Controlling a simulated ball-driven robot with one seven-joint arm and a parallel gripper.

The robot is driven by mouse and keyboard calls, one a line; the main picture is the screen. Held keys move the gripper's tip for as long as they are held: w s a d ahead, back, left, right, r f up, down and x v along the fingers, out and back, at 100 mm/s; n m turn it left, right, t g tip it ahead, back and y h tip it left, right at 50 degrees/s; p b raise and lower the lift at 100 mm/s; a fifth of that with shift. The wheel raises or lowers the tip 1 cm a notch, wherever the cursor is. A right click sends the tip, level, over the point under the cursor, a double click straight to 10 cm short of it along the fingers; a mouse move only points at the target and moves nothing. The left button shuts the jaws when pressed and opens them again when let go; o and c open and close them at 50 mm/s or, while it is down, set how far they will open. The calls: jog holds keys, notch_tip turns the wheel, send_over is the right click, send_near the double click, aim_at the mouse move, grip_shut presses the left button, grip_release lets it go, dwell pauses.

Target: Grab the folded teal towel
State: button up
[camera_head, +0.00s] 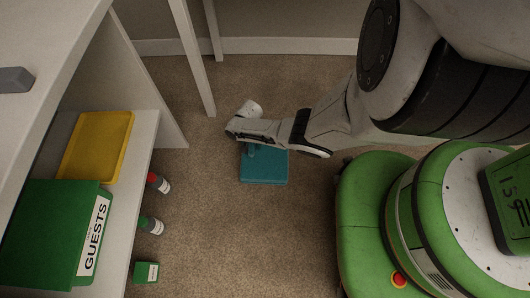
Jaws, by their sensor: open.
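The folded teal towel (264,171) lies flat on the carpet in the middle of the head view, a small square block. My gripper (250,146) is at the end of my arm, over the towel's far left edge. The wrist and arm hide the towel's far edge. The gripper is open, and I cannot tell whether its fingers touch the towel.
A white shelf unit on the left holds a yellow tray (75,174) and a green "GUESTS" box (45,235). Two bottles (159,183) (151,225) and a small green box (146,272) are on the floor beside it. White legs (192,60) stand behind. Carpet around the towel's near side is clear.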

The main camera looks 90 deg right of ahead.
jog(key=shift+f, duration=0.15)
jog(key=shift+c, duration=0.2)
grip_shut()
dwell(0.3)
dwell(0.9)
